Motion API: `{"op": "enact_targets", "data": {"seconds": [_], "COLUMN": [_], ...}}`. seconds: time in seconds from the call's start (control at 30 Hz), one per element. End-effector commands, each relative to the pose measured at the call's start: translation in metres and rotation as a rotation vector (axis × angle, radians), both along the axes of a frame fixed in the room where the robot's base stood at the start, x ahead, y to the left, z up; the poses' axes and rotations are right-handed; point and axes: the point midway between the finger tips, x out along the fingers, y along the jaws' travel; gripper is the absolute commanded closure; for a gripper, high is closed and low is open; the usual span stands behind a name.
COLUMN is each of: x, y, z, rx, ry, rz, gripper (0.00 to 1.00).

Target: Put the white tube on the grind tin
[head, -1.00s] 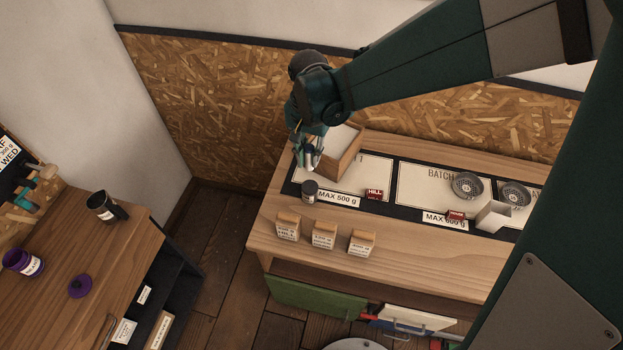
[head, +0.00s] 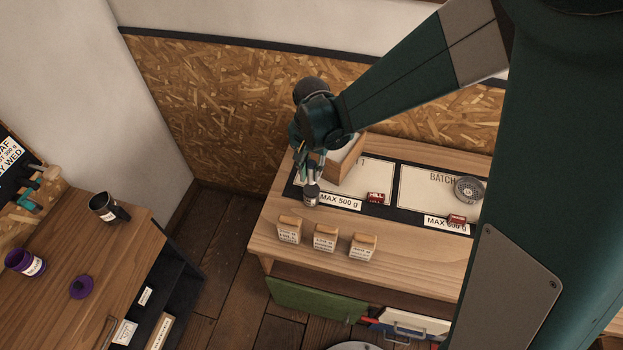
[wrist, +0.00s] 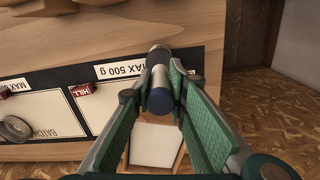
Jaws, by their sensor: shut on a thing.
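In the wrist view my gripper (wrist: 161,92) is shut on a short tube (wrist: 160,100), whose near end looks dark blue. I cannot tell whether tube and tin touch.
An open wooden box (head: 345,160) stands close behind my gripper. A red HILL block (head: 376,198) is to the right, and several wood-topped blocks (head: 326,239) line the bench front. A side table at left holds a black cup (head: 104,208) and purple canister (head: 24,263).

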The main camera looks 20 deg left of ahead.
Motion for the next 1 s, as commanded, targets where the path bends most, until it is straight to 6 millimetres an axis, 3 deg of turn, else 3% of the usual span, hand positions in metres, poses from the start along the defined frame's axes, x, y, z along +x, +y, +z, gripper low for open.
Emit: {"op": "enact_targets", "data": {"seconds": [0.33,0.73,1.0], "x": [0.000,0.000,0.000], "y": [0.000,0.000,0.000], "z": [-0.003,-0.036,-0.042], "rx": [0.000,0.000,0.000], "ry": [0.000,0.000,0.000], "rz": [0.000,0.000,0.000], "gripper": [0.92,0.92,0.92]}}
